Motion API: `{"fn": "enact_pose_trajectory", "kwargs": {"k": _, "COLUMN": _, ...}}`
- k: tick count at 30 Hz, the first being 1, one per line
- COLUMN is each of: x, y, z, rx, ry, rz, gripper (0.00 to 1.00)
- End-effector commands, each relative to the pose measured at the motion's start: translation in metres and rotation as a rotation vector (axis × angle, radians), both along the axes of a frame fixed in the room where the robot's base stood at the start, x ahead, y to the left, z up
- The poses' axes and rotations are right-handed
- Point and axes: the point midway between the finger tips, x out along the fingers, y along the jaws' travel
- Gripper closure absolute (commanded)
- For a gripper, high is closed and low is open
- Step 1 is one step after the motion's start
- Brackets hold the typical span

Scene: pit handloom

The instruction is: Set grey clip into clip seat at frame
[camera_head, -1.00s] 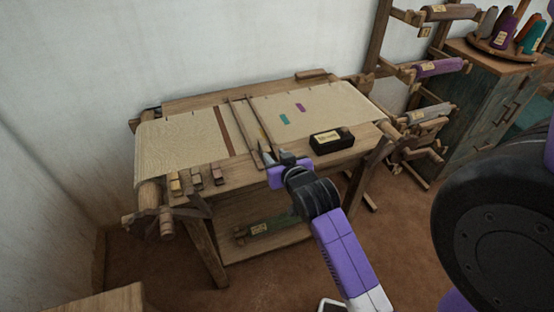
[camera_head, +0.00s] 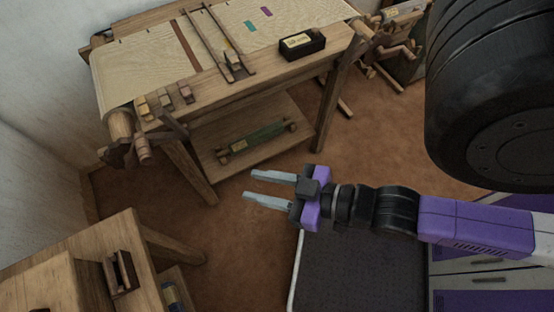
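My gripper (camera_head: 256,185) is open and empty, its two pale fingers pointing left over the floor, well apart from the loom. On the loom, a wooden frame of two long bars (camera_head: 213,39) crosses the cloth. A small light block with a grey-brown base (camera_head: 234,62) sits at the frame's near end; it may be the grey clip in its seat, but it is too small to tell. Several small blocks with yellowish or pale tops (camera_head: 167,96) stand along the loom's front left edge. I cannot tell their exact colours or see the seat clearly.
A black labelled box (camera_head: 302,44) sits on the loom's front beam, right of the frame. A shelf below holds a green roll (camera_head: 250,143). A wooden table (camera_head: 75,250) stands at the lower left. Brown floor (camera_head: 235,185) lies open between.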

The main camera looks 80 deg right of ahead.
Motion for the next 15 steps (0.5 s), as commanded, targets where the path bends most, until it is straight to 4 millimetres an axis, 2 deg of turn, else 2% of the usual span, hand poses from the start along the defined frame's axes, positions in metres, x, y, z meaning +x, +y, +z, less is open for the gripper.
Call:
{"fn": "enact_pose_trajectory", "kwargs": {"k": 1, "x": -0.013, "y": 0.009, "z": 0.005, "rx": 0.001, "ry": 0.002, "rz": 0.038, "gripper": 0.68}}
{"fn": "enact_pose_trajectory", "kwargs": {"k": 6, "x": -0.033, "y": 0.021, "z": 0.022, "rx": 0.001, "ry": -0.014, "rz": 0.103, "gripper": 0.68}}
{"fn": "enact_pose_trajectory", "kwargs": {"k": 15, "x": -0.036, "y": 0.023, "z": 0.025, "rx": 0.001, "ry": -0.019, "rz": 0.112, "gripper": 0.68}}
